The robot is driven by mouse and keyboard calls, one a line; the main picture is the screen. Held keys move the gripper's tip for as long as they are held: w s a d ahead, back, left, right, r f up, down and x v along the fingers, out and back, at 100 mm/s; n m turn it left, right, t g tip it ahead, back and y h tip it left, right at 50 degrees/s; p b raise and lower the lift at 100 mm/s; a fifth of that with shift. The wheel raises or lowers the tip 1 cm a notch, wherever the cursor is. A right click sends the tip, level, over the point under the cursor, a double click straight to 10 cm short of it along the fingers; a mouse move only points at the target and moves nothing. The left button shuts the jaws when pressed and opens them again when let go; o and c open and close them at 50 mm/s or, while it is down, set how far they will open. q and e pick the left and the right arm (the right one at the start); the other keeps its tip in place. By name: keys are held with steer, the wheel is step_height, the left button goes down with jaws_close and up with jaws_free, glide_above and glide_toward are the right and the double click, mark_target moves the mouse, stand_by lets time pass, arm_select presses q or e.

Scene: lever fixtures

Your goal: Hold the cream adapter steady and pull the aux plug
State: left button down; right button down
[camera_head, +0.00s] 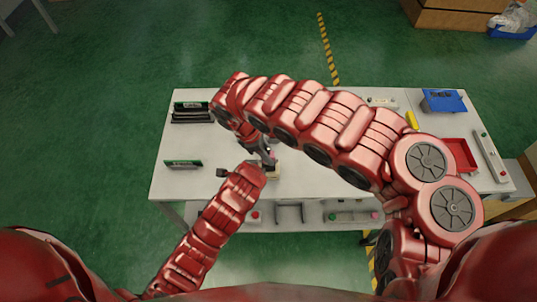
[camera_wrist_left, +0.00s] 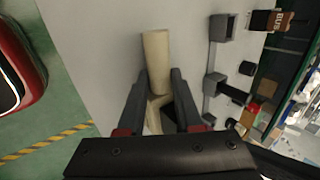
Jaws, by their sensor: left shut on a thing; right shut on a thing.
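The cream adapter (camera_wrist_left: 156,60) stands out between the fingers of my left gripper (camera_wrist_left: 158,98) in the left wrist view. The fingers are shut on its lower part. In the head view a small cream patch of the adapter (camera_head: 273,173) shows at the table's front middle, beside the end of my left arm. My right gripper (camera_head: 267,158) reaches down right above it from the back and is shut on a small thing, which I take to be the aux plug. The plug itself is hidden by the gripper and too small to make out.
The white table (camera_head: 315,195) holds black racks (camera_head: 190,112) and a green-topped sign (camera_head: 183,164) at left. A blue bin (camera_head: 443,101) and a red tray (camera_head: 461,155) stand at right. My right arm crosses over the table's middle.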

steer(key=shift+r, duration=0.15)
stand_by(0.3)
steer(key=shift+r, duration=2)
arm_select(q)
steer(key=c, duration=0.5)
jaws_free()
steer(key=shift+f, duration=0.1)
steer(key=v, duration=0.7)
steer(key=shift+r, duration=0.3)
steer(key=shift+s, duration=0.1)
